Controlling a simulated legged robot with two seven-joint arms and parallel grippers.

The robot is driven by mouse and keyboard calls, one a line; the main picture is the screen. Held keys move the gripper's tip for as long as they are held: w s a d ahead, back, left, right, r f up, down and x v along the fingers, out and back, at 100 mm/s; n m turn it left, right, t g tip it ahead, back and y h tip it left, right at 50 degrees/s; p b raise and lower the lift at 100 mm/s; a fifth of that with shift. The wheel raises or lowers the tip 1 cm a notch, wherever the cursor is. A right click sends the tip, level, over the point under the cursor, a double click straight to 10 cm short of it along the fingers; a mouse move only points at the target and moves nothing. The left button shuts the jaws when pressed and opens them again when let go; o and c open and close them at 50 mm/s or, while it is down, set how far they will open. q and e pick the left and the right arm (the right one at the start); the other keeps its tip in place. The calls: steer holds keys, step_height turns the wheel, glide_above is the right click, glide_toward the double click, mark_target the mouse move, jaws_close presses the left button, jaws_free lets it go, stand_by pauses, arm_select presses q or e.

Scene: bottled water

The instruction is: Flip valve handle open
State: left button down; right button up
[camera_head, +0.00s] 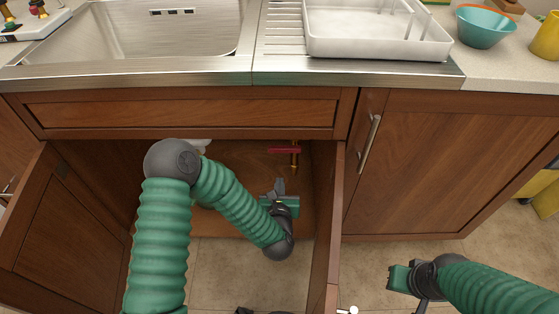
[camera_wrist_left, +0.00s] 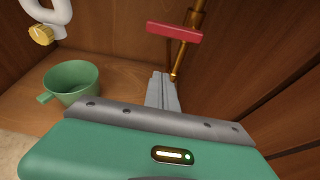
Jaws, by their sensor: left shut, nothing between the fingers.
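The valve has a red handle (camera_head: 284,150) on a vertical brass pipe (camera_head: 295,160) inside the open cabinet under the sink. In the left wrist view the red handle (camera_wrist_left: 174,32) lies crosswise to the brass pipe (camera_wrist_left: 189,45). My left gripper (camera_head: 280,184) reaches into the cabinet, just below and in front of the handle. Its fingers (camera_wrist_left: 161,84) are shut and empty, with a visible gap to the handle. My right gripper (camera_head: 391,283) is outside, low in front of the closed right door; its fingers are not clear.
A green cup (camera_wrist_left: 72,82) stands on the cabinet floor, with a white drain pipe (camera_wrist_left: 50,15) and yellow cap (camera_wrist_left: 41,34) above it. Open doors flank the opening, the left one (camera_head: 65,235) and the right one (camera_head: 328,230). The sink (camera_head: 150,35) is above.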

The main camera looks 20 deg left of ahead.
mark_target(285, 149)
arm_select(q)
steer(key=shift+a+n, duration=0.1)
steer(key=shift+n, duration=0.2)
steer(key=b+x, duration=0.6)
steer(key=x, duration=0.4)
step_height(285, 149, up, 4)
steer(key=shift+r, duration=0.15)
steer(key=shift+a+r+y, duration=0.1)
steer(key=shift+r+y, duration=0.05)
steer(key=shift+y, duration=0.15)
